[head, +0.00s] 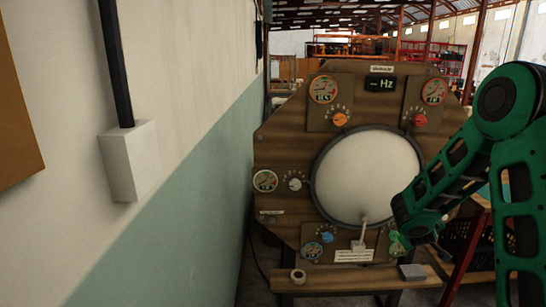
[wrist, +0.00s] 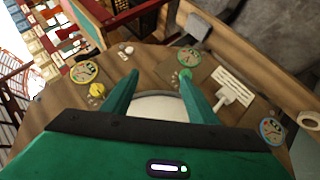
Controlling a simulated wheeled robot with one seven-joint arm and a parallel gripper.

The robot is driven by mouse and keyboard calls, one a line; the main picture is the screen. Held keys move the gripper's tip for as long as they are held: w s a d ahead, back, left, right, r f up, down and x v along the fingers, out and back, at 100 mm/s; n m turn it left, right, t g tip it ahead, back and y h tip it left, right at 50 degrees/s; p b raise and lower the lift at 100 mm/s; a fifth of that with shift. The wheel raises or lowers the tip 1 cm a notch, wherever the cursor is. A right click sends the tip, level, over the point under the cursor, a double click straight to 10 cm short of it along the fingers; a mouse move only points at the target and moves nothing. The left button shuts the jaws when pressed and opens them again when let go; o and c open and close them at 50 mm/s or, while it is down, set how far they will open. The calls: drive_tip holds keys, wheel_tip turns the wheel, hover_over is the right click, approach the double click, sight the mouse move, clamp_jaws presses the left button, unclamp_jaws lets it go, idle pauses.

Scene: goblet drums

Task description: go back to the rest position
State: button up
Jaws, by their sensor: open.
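My green gripper (wrist: 158,82) is open, with two fingers apart and nothing between them in the wrist view. In the head view my arm comes in from the right and its end is in front of the lower right of a wooden instrument panel (head: 285,150). The round white drum face (head: 365,175) is in the panel's middle; it also shows behind the fingers in the wrist view (wrist: 158,104). A green knob (wrist: 185,75) lies close beside the right finger's tip in the wrist view; I cannot tell whether they touch.
The panel has gauges (head: 265,181), an orange knob (head: 340,119), a red knob (head: 419,120), a blue knob (head: 326,237) and a lever (head: 362,233). A ledge (head: 340,283) below holds a tape roll (head: 298,276) and a grey box (head: 412,271). A wall (head: 190,230) stands left.

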drive_tip(key=s+d+r+m+g+y, duration=0.1)
drive_tip(key=s+r+m+g, duration=0.2)
drive_tip(key=s, duration=0.6)
drive_tip(key=s+d+r+m+g, duration=0.15)
drive_tip(key=s+r, duration=0.35)
drive_tip(key=s, duration=0.5)
drive_tip(key=s+a+r+m+g+y, duration=0.1)
drive_tip(key=s+a, duration=0.3)
drive_tip(key=s, duration=0.4)
drive_tip(key=s+a+r+m+g+y, duration=0.1)
drive_tip(key=s+a+m+y, duration=0.1)
drive_tip(key=s, duration=0.6)
drive_tip(key=s+a+r+m+g+y, duration=0.1)
drive_tip(key=s+a+r+g+y, duration=0.1)
drive_tip(key=s+a, duration=0.4)
drive_tip(key=shift+s+m+y, duration=0.35)
drive_tip(key=shift+s+y, duration=0.25)
drive_tip(key=shift+s, duration=0.6)
drive_tip(key=shift+d, duration=0.1)
drive_tip(key=shift+w+f, duration=0.2)
drive_tip(key=shift+w, duration=0.45)
